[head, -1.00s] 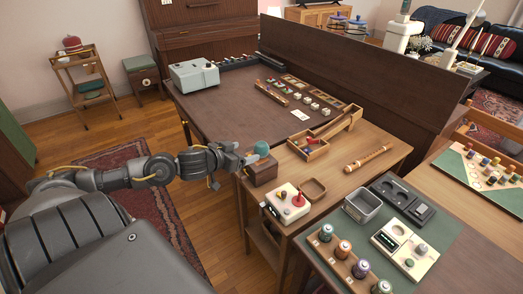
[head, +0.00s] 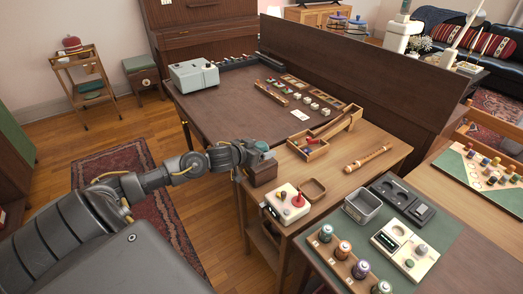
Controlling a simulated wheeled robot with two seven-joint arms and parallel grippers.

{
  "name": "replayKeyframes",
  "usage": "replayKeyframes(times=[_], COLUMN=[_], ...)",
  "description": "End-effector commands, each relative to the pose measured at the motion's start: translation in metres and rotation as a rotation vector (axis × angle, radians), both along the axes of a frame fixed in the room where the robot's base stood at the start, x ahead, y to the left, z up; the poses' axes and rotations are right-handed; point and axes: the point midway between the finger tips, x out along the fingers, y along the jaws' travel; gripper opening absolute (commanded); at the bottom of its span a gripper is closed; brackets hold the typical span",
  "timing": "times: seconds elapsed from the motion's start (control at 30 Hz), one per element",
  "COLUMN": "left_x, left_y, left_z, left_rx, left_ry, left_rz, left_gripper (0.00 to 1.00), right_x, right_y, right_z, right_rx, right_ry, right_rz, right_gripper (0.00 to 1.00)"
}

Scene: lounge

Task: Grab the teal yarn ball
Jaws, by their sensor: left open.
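The teal yarn ball (head: 261,146) sits at the wooden box (head: 263,172) on the left edge of the light wooden side table. My left gripper (head: 259,153) is at the ball, with its fingers close around or beside it. The gripper is open, and parts of the fingers and the ball's lower half are hard to make out. My right gripper is not in view.
Close by stand a white box with a red knob (head: 289,203), a small wooden tray (head: 313,188) and a wooden caddy (head: 308,147). A wooden recorder (head: 368,158) lies to the right. A tall dark panel (head: 360,75) rises behind.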

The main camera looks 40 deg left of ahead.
Motion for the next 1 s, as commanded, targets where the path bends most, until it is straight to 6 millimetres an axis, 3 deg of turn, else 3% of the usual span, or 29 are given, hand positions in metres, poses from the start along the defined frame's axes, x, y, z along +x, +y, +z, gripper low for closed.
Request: replayKeyframes(times=[0.27, 0.67, 1.0], left_x=[0.0045, 0.0044, 0.0046], left_y=[-0.0004, -0.0003, 0.0001], left_z=[-0.002, -0.0017, 0.0037], left_rx=[0.001, 0.001, 0.0], left_ry=[0.0, 0.0, -0.002], left_rz=[-0.001, -0.001, 0.0], left_gripper=[0.76, 0.28, 0.28], right_x=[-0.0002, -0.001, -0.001], right_y=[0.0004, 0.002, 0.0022], right_z=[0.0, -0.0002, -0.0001], right_rx=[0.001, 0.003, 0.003], right_ry=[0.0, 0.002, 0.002], right_rz=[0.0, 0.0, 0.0], right_gripper=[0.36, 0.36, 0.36])
